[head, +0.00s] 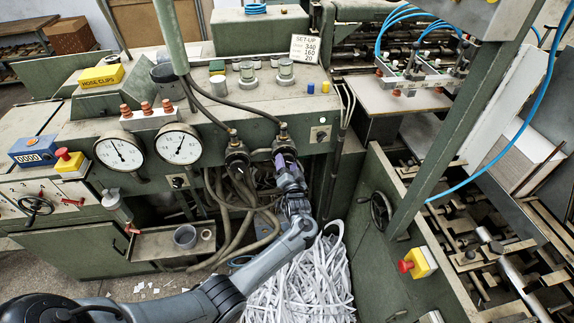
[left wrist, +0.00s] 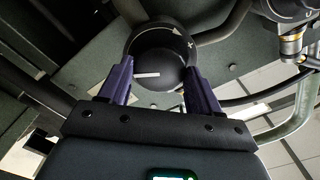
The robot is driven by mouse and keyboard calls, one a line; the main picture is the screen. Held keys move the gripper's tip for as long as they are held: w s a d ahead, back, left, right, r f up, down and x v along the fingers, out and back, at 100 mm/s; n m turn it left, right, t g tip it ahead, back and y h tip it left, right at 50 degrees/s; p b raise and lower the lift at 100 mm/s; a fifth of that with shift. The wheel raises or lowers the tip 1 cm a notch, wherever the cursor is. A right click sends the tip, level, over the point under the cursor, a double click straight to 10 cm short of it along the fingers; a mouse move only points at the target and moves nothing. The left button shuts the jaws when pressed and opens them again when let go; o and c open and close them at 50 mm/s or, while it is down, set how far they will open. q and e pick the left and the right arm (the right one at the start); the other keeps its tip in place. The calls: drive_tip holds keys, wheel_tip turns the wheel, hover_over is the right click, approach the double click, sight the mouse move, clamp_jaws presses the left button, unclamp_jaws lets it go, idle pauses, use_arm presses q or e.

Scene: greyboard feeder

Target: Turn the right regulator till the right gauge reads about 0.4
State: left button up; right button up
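My left gripper (head: 286,162) reaches up to the right regulator (head: 282,134) on the machine's front. In the left wrist view, the two purple fingers (left wrist: 160,77) flank its round black knob (left wrist: 160,57) and appear to press on both sides. The knob has a white pointer line; an arrow and a plus mark show on the ring behind it. The right gauge (head: 179,145) has a white face, its needle pointing up and slightly right; its scale is too small to read. The left gauge (head: 119,151) is beside it. My right gripper is out of view.
The left regulator (head: 237,151) stands close left of my gripper, with hoses (head: 232,205) hanging below. A set-up card (head: 304,48) stands on the machine top. Paper strips (head: 297,285) lie under my arm. A green frame with a handwheel (head: 381,210) is at right.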

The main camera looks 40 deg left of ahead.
use_arm(q)
drive_tip(key=o, duration=0.3)
drive_tip(key=v, duration=1.1)
drive_tip(key=shift+p, duration=0.4)
drive_tip(key=shift+w, duration=0.1)
